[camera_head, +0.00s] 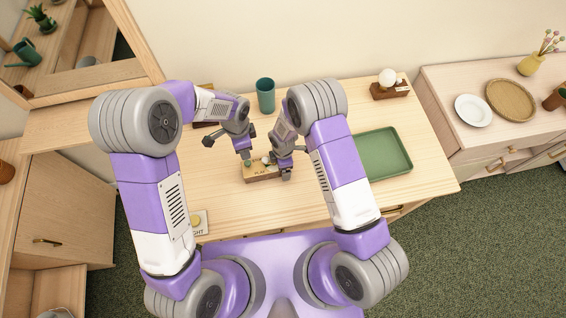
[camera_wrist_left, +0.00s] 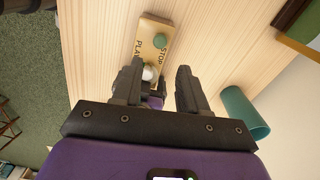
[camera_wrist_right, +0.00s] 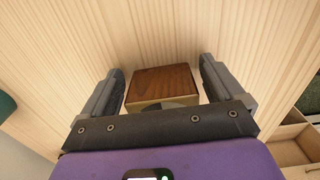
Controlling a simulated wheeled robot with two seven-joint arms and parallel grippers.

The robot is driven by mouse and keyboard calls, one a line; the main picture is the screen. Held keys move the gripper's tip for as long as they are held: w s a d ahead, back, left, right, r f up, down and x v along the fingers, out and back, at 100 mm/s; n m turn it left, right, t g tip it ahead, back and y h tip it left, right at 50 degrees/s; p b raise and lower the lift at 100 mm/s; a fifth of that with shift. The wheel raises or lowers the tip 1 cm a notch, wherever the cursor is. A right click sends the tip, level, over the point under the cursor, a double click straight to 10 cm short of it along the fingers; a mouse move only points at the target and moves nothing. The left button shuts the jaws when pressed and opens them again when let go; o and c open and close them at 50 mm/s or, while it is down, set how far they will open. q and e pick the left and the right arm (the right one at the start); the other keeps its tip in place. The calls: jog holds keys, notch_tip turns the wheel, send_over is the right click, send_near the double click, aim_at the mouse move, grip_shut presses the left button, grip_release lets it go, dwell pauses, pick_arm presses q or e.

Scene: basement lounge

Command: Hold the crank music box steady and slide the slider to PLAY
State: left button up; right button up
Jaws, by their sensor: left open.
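The music box (camera_head: 262,173) is a small wooden block on the table, with a light top marked PLAY and STOP. My right gripper (camera_head: 286,171) is at the box's right end. In its wrist view the brown end (camera_wrist_right: 163,82) lies between the parted fingers, with narrow gaps showing.
A teal cup (camera_head: 265,95) stands behind the box. A green tray (camera_head: 383,153) lies to the right, and a wooden block with a white ball (camera_head: 388,78) stands at the back. A partly hidden label (camera_head: 200,222) lies at the front left. Table around the box is mostly clear.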

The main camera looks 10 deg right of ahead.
pick_arm(q)
jog(key=shift+c, duration=0.3)
pick_arm(e)
jog(key=c, duration=1.1)
pick_arm(q)
jog(key=shift+n, duration=0.3)
jog(key=c, duration=0.5)
jog(key=shift+s+f+n, duration=0.1)
jog(key=shift+f+n, duration=0.05)
jog(key=shift+n, duration=0.35)
jog(key=shift+c, duration=1.1)
jog(key=n, duration=0.3)
jog(key=shift+s+f+y, duration=0.1)
jog(key=shift+f+y, duration=0.15)
jog(key=shift+y, duration=0.05)
grip_shut()
jog(key=n+t, duration=0.1)
jog(key=n, duration=0.6)
jog(key=w+a+r+n+y, duration=0.1)
jog(key=n, duration=0.6)
jog(key=r+n+t+y, duration=0.1)
jog(key=n, duration=0.6)
jog(key=shift+w+a+t, duration=0.3)
jog(key=shift+w+a, duration=0.05)
jog(key=shift+w, duration=0.05)
